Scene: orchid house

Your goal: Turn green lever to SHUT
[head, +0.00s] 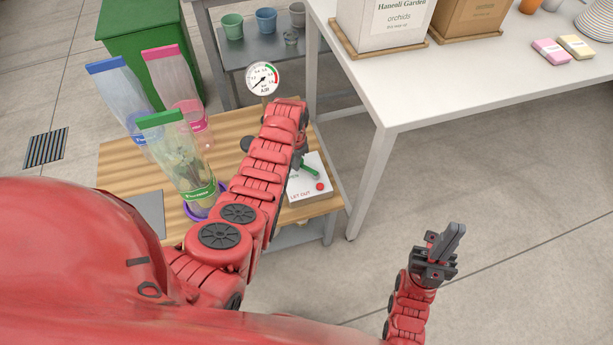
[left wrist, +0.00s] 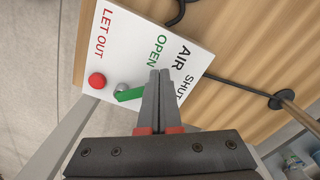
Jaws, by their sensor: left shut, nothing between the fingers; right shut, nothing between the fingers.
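The green lever (head: 309,171) sits on a white panel (head: 310,190) on the wooden bench top. In the left wrist view the lever (left wrist: 130,95) runs from a grey pivot toward the right, the SHUT side. My left gripper (left wrist: 160,73) is shut and empty, its fingers over the panel between the OPEN and SHUT words. They hide the lever's far end, so its exact setting and any touching cannot be told. In the head view my arm hides most of this gripper. My right gripper (head: 452,238) is shut and empty above the floor at the right.
A red button (head: 320,186) sits by LET OUT, close to the lever. A pressure gauge (head: 263,79) stands behind my left arm. Sleeved plants, one with a green band (head: 180,160), stand left of it. A white table (head: 480,85) is at the right. Floor is clear around my right gripper.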

